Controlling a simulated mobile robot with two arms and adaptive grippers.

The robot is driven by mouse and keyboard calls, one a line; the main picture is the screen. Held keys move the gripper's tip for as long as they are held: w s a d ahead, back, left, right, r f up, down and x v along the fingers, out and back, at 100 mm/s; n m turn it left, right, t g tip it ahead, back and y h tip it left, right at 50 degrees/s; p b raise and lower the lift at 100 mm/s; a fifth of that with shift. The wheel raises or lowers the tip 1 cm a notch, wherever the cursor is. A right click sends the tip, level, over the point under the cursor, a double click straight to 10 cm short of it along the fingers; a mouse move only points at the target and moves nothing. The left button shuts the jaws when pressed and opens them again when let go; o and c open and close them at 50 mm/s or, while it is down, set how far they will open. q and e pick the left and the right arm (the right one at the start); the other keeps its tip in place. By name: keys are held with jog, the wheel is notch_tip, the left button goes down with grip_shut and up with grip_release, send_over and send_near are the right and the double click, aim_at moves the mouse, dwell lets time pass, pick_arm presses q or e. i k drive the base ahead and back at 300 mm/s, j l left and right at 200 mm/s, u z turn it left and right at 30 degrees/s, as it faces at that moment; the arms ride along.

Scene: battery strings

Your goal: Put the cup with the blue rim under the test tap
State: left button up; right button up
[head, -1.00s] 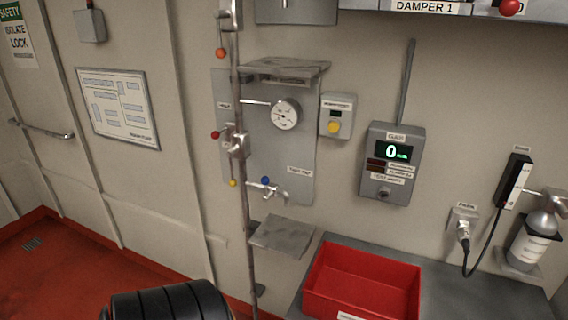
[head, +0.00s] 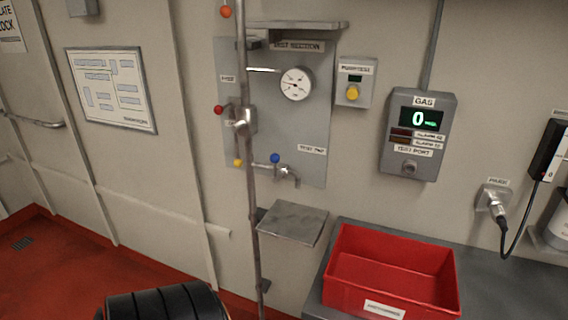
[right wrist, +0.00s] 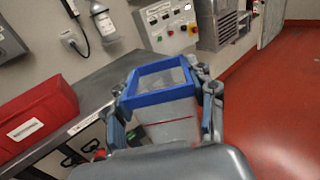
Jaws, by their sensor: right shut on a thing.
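The cup with the blue rim (right wrist: 160,82) shows in the right wrist view, a square-mouthed grey cup with a red line on its side. My right gripper (right wrist: 165,112) is shut on it, with a finger on each side. The cup looks empty, and its base is hidden. In the head view the test tap (head: 286,172), a small spout with a blue knob, sticks out of a grey wall panel. A small bare grey shelf (head: 293,222) is fixed below the tap. Neither gripper shows in the head view.
A red tray (head: 385,283) stands on the grey bench (head: 480,268) right of the shelf. A vertical pipe (head: 250,210) with coloured valve knobs runs just left of the tap. A gauge (head: 296,84) and a gas meter (head: 418,135) reading 0 hang on the wall.

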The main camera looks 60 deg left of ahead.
aim_at(297, 215)
jog(key=k+j, duration=0.1)
jog(key=j, duration=0.35)
jog(key=k+j, duration=0.1)
jog(key=j, duration=0.35)
jog(key=k+j, duration=0.1)
jog(key=j, duration=0.35)
jog(key=k+j, duration=0.1)
jog(key=j, duration=0.35)
jog(key=k+j, duration=0.1)
jog(key=j, duration=0.35)
jog(key=i+j, duration=0.2)
jog(key=j, duration=0.15)
jog(key=i+j, duration=0.15)
jog(key=j, duration=0.2)
jog(key=i+j, duration=0.35)
jog(key=j, duration=0.3)
